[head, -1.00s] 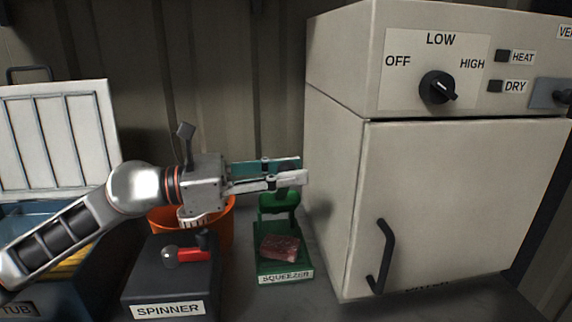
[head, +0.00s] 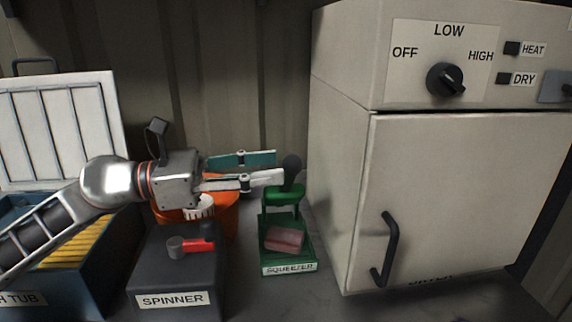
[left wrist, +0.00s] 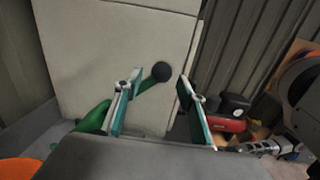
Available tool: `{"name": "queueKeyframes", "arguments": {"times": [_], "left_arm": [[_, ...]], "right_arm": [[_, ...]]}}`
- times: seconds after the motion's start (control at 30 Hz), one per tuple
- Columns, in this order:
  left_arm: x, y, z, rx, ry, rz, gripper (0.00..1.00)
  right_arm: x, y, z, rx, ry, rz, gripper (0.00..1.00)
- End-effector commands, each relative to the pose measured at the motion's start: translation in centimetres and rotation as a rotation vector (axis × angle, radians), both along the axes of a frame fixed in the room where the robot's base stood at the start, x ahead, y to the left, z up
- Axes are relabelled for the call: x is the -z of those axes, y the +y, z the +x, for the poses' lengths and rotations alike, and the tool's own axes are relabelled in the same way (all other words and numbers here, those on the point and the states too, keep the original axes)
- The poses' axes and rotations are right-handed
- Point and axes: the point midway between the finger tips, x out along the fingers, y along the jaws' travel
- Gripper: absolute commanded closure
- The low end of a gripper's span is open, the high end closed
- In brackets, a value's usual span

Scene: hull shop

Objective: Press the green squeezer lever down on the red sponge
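The green squeezer (head: 304,252) stands on the bench beside the large cabinet. The red sponge (head: 285,239) lies on its base, pinkish and flat. The squeezer lever (head: 285,194) rises above it, tilted up, with a dark knob (head: 292,165); the knob also shows in the left wrist view (left wrist: 161,72). My left gripper (head: 279,167) is open and empty, its fingertips just left of the knob. In the left wrist view (left wrist: 159,82) the knob appears between and beyond the fingertips; contact cannot be told. What seems my right gripper (left wrist: 266,147) is small at the right edge there.
The cabinet (head: 445,200) with dial and handle closely bounds the squeezer's right side. The spinner (head: 165,268) with a red crank stands left of it, an orange bucket (head: 222,222) behind. A blue tub (head: 85,270) with raised white lid is far left.

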Motion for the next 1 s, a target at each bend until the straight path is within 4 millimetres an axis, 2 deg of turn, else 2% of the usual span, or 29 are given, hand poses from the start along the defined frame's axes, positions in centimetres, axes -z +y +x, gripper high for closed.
{"name": "queueKeyframes", "arguments": {"times": [0.1,0.33,0.5,0.77,0.9,0.93,1.0], "left_arm": [[0.3,2.5,-0.6,-0.003,0.004,0.002,0.6],[0.3,5.8,-1.6,-0.002,0.002,0.001,0.6],[0.2,6.7,-1.9,0.001,0.001,0.001,0.6],[0.2,6.8,-1.9,0.002,0.001,0.001,0.6],[-0.2,6.4,-2.0,0.012,-0.021,0.016,0.97],[-0.4,6.2,-2.2,0.02,-0.034,0.028,1.0],[-1.1,5.4,-2.5,0.048,-0.086,0.07,1.0]], "right_arm": [[0.0,0.0,0.0,0.001,0.0,0.001,0.42],[0.0,0.0,0.0,0.0,-0.001,0.001,0.42],[0.0,0.0,0.0,0.001,-0.001,0.002,0.42],[0.0,0.1,0.0,0.001,-0.001,0.002,0.42],[-0.3,0.1,0.1,0.001,-0.002,0.003,0.42],[-0.4,0.1,0.1,0.001,-0.003,0.003,0.42],[-0.9,0.1,0.2,0.002,-0.008,0.003,0.42]]}}
